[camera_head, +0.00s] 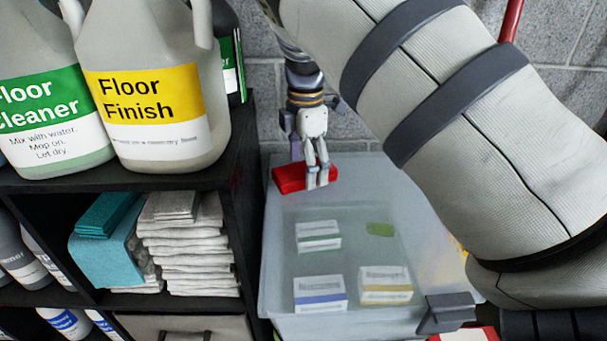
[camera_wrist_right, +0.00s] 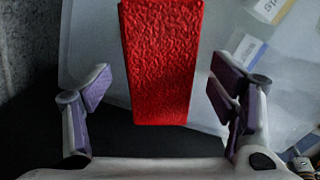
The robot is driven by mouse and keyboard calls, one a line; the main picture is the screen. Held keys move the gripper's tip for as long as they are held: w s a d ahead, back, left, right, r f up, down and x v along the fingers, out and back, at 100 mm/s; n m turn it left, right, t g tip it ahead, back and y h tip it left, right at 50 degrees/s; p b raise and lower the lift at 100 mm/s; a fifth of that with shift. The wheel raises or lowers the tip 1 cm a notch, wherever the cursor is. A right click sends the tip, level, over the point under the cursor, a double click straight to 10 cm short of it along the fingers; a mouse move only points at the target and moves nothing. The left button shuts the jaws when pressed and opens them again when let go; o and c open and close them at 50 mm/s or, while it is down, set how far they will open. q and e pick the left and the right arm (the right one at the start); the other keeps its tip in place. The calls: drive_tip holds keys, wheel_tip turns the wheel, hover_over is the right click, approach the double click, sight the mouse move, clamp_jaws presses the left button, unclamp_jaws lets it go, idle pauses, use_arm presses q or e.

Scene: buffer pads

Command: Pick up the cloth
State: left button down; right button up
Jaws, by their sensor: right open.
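A red folded cloth (camera_head: 289,178) lies on the translucent lid of a storage bin (camera_head: 279,240), near its back left edge. In the right wrist view the cloth (camera_wrist_right: 162,60) is a bright red, textured strip. My right gripper (camera_head: 318,181) points down at the cloth and partly covers it in the head view. In the wrist view the gripper (camera_wrist_right: 160,84) is open, with the cloth lying across the gap between its fingers. Clear space shows on both sides of the cloth. I cannot tell its height above the cloth. My left gripper is not in view.
A black shelf (camera_head: 245,200) stands left of the bin, with Floor Finish (camera_head: 155,145) and Floor Cleaner (camera_head: 50,155) jugs on top. Stacked grey cloths (camera_head: 190,245) and teal cloths (camera_head: 105,250) fill a compartment. Small boxes (camera_head: 320,293) show through the lid. A block wall (camera_head: 345,125) is close behind.

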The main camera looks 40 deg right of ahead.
drive_tip(key=shift+f, duration=0.5)
drive_tip(key=shift+r, duration=0.1)
drive_tip(key=c, duration=1.4)
drive_tip(key=shift+o, duration=0.2)
drive_tip(key=shift+w+r, duration=0.1)
